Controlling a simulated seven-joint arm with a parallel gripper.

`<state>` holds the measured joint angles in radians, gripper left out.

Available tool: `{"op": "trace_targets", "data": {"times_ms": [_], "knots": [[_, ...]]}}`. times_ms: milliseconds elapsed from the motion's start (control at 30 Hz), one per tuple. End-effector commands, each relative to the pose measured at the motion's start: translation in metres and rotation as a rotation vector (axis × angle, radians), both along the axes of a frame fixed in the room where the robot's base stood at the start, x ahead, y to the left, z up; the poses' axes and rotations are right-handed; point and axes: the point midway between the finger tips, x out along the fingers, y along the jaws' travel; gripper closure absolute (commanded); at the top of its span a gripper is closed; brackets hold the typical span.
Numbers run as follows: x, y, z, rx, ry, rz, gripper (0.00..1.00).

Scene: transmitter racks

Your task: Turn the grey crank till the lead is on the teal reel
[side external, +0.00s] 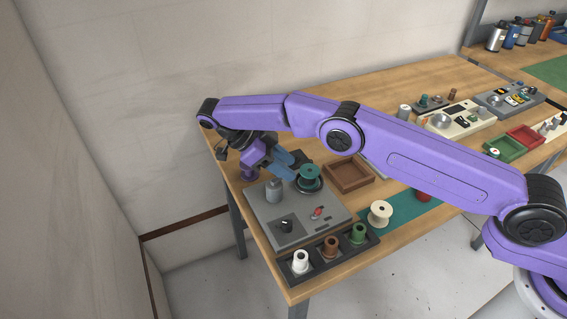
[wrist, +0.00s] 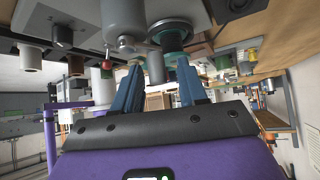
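The teal reel (side external: 308,174) stands on a dark round base at the back right of a grey panel box (side external: 262,211). In the wrist view the teal reel (wrist: 171,32) is above the fingers. My gripper (side external: 291,166) reaches in from the left, low beside the reel. Its two blue fingers are apart in the wrist view (wrist: 160,62). A small grey cylinder (wrist: 155,68) shows between them, perhaps the crank's handle; I cannot tell whether they touch it. A larger grey cylinder (side external: 274,190) stands left of the reel. I cannot make out the lead.
A red-tipped lever (side external: 317,212) and a black knob (side external: 286,226) are on the panel. A dark tray (side external: 318,262) with white, brown and green spools lies in front. A brown tray (side external: 348,177) and a cream spool (side external: 380,213) are to the right.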

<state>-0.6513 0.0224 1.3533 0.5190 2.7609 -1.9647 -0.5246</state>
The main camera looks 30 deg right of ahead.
Motion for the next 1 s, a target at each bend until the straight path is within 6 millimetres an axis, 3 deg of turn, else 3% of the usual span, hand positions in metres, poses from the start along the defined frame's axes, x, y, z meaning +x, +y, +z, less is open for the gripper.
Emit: {"op": "trace_targets", "data": {"times_ms": [167,367,1000], "knots": [[0.0,0.001,0.004,0.002,-0.003,0.001,0.58],[0.0,0.0,0.032,0.002,-0.003,0.0,0.58],[-0.033,-0.018,0.076,0.002,-0.001,-0.001,0.58]]}}
